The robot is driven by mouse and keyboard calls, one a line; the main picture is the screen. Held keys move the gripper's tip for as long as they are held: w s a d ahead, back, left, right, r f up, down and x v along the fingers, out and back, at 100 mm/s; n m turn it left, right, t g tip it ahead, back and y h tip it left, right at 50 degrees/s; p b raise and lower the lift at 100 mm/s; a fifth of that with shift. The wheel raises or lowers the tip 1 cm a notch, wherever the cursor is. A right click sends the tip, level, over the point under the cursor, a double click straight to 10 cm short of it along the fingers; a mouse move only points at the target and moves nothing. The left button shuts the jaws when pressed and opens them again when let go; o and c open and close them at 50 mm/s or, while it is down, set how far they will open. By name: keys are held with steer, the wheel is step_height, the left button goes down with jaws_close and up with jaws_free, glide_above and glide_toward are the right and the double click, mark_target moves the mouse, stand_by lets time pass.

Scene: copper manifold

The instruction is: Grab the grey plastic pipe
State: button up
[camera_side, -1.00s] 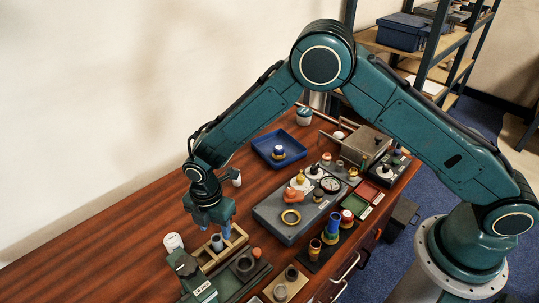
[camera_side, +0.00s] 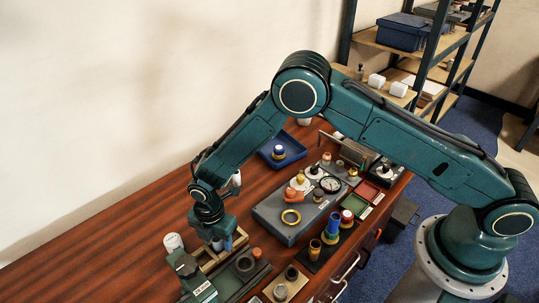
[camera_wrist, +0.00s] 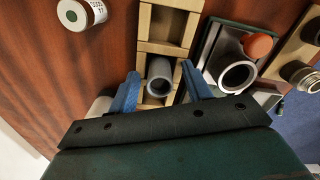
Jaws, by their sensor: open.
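The grey plastic pipe (camera_wrist: 160,76) stands in a compartment of a wooden rack (camera_wrist: 168,27). In the wrist view I look down into its open end. My gripper (camera_wrist: 160,84) is open, with one blue finger on each side of the pipe. Gaps show between the fingers and the pipe; I cannot tell the fingertips' exact depth against it. In the side view my gripper (camera_side: 221,242) is low over the rack (camera_side: 213,262), and the pipe is mostly hidden by the fingers.
A white labelled jar (camera_wrist: 82,13) stands to the left of the rack. A wide grey ring fitting (camera_wrist: 237,76) and an orange cap (camera_wrist: 258,46) are close on the right. A grey panel (camera_side: 285,222) with gauges lies further along the bench. Bare wood (camera_side: 110,235) lies to the left.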

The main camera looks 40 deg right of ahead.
mark_target(217, 240)
stand_by(0.5)
steer(key=c, duration=1)
steer(key=shift+r, duration=0.15)
steer(key=shift+c, duration=0.2)
step_height(217, 240, up, 20)
steer(key=shift+f, duration=0.2)
